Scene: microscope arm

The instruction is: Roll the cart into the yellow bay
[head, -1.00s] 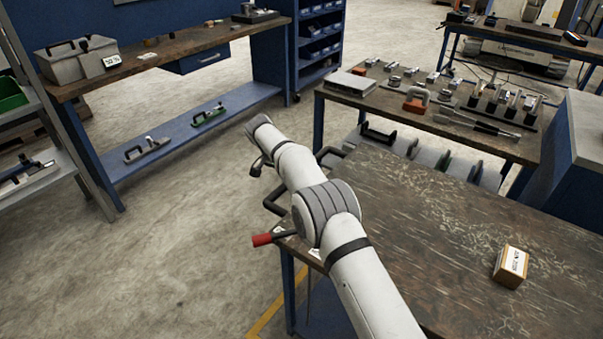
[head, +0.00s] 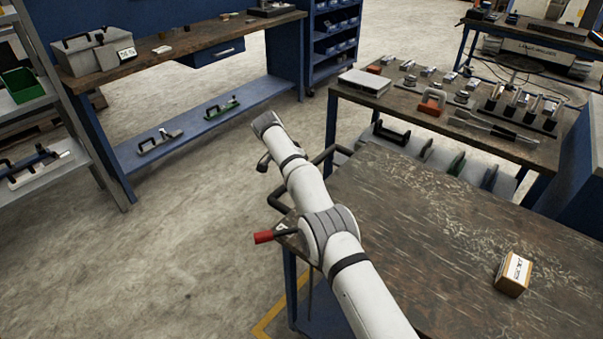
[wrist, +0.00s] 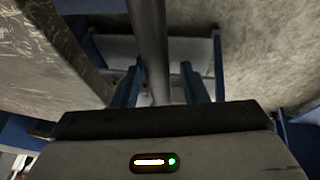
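The cart (head: 400,215) has a worn dark wooden top, blue legs, a black push handle (head: 272,200) at its left end and a red-tipped lever (head: 264,237) at its near-left corner. A yellow floor line (head: 268,326) shows beside its near leg; most of the bay is hidden. My gripper is at the handle; its fingers are hidden behind my wrist in the head view. In the wrist view, a grey bar (wrist: 148,45) runs between two dark uprights that look like my open gripper's fingers (wrist: 160,85). Contact with the bar is unclear.
A small labelled box (head: 514,273) stands on the cart top. A bench (head: 450,135) with clamps and tools stands close behind the cart. A long workbench (head: 150,62) and a shelf rack (head: 75,150) stand at the left. Open concrete floor lies between.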

